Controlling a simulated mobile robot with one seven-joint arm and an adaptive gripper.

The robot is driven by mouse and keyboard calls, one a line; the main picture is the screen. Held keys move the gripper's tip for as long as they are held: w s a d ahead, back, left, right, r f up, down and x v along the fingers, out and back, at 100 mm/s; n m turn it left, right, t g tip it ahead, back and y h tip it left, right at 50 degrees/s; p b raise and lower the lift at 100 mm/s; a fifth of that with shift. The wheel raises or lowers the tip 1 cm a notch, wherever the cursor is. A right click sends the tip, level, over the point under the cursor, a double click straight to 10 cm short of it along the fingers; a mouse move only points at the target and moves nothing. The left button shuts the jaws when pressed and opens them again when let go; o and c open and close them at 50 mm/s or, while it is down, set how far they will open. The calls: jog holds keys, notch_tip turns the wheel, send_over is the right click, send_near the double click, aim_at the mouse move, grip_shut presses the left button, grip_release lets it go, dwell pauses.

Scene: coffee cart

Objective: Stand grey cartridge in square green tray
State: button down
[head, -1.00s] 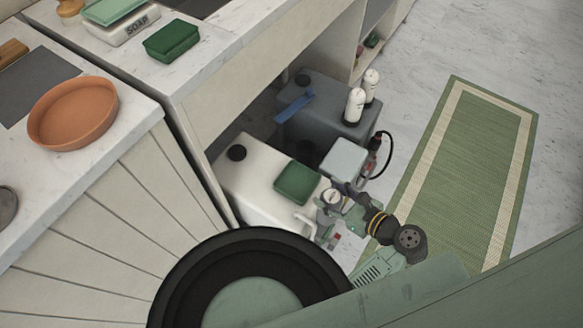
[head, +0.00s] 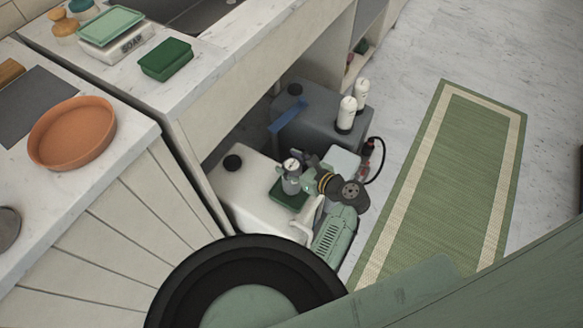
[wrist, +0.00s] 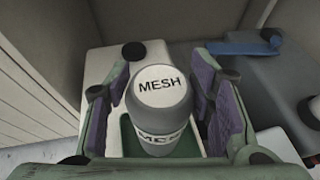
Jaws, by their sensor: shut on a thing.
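The grey cartridge (wrist: 164,100), with a light top reading MESH, is upright between the purple-padded fingers of my gripper (wrist: 163,108), which is shut on it. In the head view the cartridge (head: 291,182) is over the square green tray (head: 279,194), which lies on top of the white tank. In the wrist view the tray (wrist: 127,138) shows around the cartridge's lower part. I cannot tell whether the cartridge's base touches the tray floor. My gripper (head: 298,180) partly hides the tray in the head view.
The white tank (head: 240,190) has a black cap. A dark grey tank (head: 310,128) behind it bears white-topped cartridges (head: 346,112) and a blue strip (head: 290,112). Another green tray (head: 166,62) and a terracotta dish (head: 72,133) are on the counters.

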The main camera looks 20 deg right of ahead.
jog(key=shift+s+f, duration=0.1)
jog(key=shift+f, duration=1.3)
jog(key=c, duration=0.7)
grip_release()
jog(key=shift+c, duration=0.2)
jog(key=b+v, duration=0.1)
jog(key=v, duration=1.1)
